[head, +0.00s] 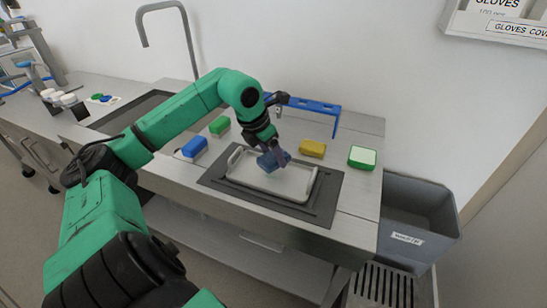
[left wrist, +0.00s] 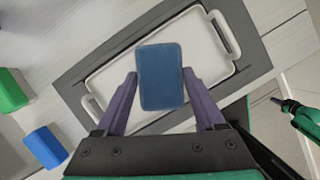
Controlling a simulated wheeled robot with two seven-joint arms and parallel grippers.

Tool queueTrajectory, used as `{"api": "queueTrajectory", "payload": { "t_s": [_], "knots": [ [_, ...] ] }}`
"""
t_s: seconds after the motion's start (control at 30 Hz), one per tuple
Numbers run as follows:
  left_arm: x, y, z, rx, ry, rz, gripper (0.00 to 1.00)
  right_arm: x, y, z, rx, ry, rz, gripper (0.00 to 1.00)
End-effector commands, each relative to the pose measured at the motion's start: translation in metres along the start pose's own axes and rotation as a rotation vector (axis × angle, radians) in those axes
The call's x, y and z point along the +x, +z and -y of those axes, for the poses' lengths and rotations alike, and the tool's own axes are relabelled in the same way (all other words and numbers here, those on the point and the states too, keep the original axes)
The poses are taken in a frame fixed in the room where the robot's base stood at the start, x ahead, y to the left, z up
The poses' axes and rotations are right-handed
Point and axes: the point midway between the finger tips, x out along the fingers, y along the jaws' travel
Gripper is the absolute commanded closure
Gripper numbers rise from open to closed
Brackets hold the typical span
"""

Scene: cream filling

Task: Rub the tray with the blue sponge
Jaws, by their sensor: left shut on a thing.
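My left gripper (head: 272,152) is shut on a blue sponge (head: 270,163). In the left wrist view the sponge (left wrist: 160,76) sits between the two purple fingers (left wrist: 160,85). The sponge is over the white tray (head: 296,190), toward its back part; I cannot tell whether it touches. The tray has raised handles and lies on a dark mat or recess (head: 329,201); it also shows in the left wrist view (left wrist: 115,88). A green and black arm end with a small tip, apparently my right gripper (left wrist: 282,103), shows small at the right there.
A blue block (head: 194,146) and a green block (head: 219,125) lie left of the tray. A blue rack (head: 315,106) stands at the back; a grey bin (head: 420,215) is right.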

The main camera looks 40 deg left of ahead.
Motion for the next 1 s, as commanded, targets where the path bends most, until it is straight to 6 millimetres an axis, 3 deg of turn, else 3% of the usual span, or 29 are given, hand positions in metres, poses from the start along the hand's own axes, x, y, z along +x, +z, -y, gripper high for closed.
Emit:
{"api": "queueTrajectory", "payload": {
  "t_s": [0.3,1.0],
  "knots": [
    [-0.026,0.009,-0.004,0.002,0.000,0.001,0.81,-0.018,-0.002,-0.001,0.001,0.001,0.000,1.00],
    [-0.024,0.009,-0.005,0.003,-0.005,0.003,0.81,-0.013,-0.001,-0.004,0.000,0.005,0.000,1.00]
  ]
}}
